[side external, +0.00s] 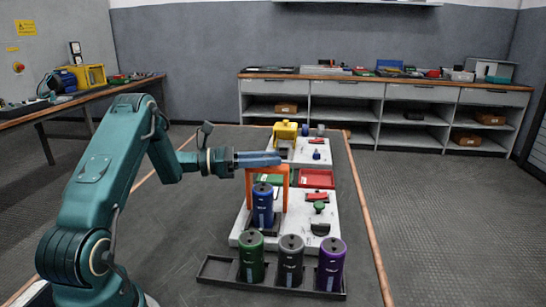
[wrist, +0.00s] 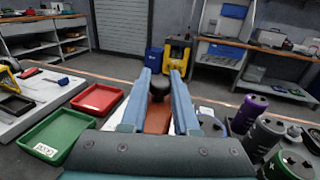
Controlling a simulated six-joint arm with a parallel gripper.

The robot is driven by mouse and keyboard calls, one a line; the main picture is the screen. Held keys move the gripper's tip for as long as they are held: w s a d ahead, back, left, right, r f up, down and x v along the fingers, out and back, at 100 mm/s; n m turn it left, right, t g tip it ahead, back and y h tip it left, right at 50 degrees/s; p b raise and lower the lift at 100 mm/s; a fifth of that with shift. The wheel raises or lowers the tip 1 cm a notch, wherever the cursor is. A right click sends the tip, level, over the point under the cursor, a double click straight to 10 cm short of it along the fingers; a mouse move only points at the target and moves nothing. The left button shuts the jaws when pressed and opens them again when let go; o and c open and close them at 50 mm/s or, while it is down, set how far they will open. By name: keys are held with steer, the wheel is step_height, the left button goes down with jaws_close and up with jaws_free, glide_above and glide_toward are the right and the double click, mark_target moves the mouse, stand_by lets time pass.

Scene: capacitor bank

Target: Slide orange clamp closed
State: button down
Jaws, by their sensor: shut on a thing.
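The orange clamp (side external: 252,185) stands as an arch on the white base plate (side external: 338,220), over or just behind the blue capacitor (side external: 262,207). In the wrist view the clamp's orange top (wrist: 158,117) and a dark round knob (wrist: 159,84) lie between my fingers. My gripper (side external: 275,158) reaches in from the left at the height of the clamp's top and is shut on the clamp. The fingers also show in the wrist view (wrist: 162,80). Part of the clamp's top is hidden by the fingers in the side view.
A black tray (side external: 220,271) in front holds green (side external: 252,258), dark grey (side external: 291,262) and purple (side external: 331,265) capacitors. A red tray (wrist: 97,98) and a green tray (wrist: 55,135) lie beside the clamp. A yellow device (side external: 285,133) stands behind. The mat's left part is clear.

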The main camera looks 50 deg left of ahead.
mark_target(262, 189)
steer(key=shift+s+d, duration=2.5)
steer(key=c, duration=0.7)
jaws_free()
steer(key=shift+o, duration=0.2)
steer(key=shift+s+a, duration=0.35)
steer(key=shift+s, duration=0.05)
steer(key=s+a+r, duration=0.1)
steer(key=s+r, duration=0.2)
steer(key=r, duration=0.4)
steer(key=shift+s+a, duration=0.2)
steer(key=shift+a, duration=0.2)
